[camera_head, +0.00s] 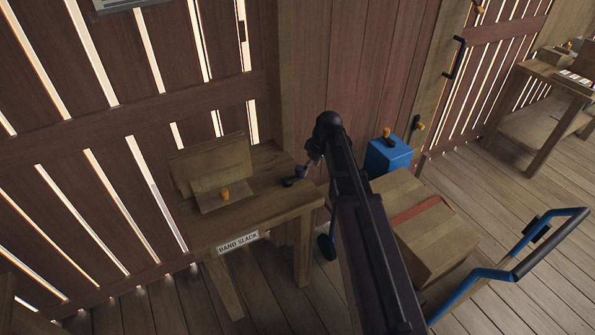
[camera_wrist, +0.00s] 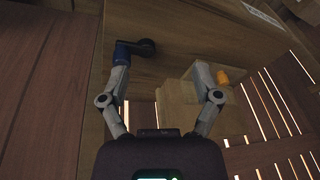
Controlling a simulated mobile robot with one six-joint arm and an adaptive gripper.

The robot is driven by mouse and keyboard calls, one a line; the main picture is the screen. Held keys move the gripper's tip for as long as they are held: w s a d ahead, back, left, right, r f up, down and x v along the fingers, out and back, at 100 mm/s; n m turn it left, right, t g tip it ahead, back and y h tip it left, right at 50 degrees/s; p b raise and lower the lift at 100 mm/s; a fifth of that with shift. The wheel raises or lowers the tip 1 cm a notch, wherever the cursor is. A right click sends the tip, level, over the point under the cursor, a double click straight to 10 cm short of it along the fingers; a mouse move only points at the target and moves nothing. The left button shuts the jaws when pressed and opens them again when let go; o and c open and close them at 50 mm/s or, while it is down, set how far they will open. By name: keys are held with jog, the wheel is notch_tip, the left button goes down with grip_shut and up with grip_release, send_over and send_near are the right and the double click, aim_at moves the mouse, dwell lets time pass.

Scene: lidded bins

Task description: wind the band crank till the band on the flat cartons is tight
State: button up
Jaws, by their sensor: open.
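The band crank (camera_head: 291,182) is a small dark arm at the right end of a wooden bench. In the wrist view the crank (camera_wrist: 146,47) shows a round dark end and a blue part beside my left fingertip; I cannot tell whether they touch. My gripper (camera_wrist: 162,72) is open, its fingers wide apart with nothing held between them. In the head view my gripper (camera_head: 314,158) is small and partly hidden by my arm, just above the crank. A sign (camera_head: 238,242) reads "BAND SLACK".
A blue box (camera_head: 388,156) and a blue cart handle (camera_head: 545,245) stand right. Slatted walls are behind.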

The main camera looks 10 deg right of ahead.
aim_at(299, 167)
jog(key=w+d+n+y, duration=0.1)
jog(key=w+n, duration=0.3)
jog(key=w, duration=0.5)
jog(key=shift+w+d+r+t, duration=0.2)
jog(key=shift+d+r+t, duration=0.2)
jog(key=shift+d, duration=0.3)
jog(key=shift+f, duration=0.2)
jog(key=b+x, duration=1.3)
jog(key=shift+w+a+f, duration=0.1)
jog(key=shift+a+f, duration=0.1)
jog(key=shift+a, duration=0.05)
grip_shut()
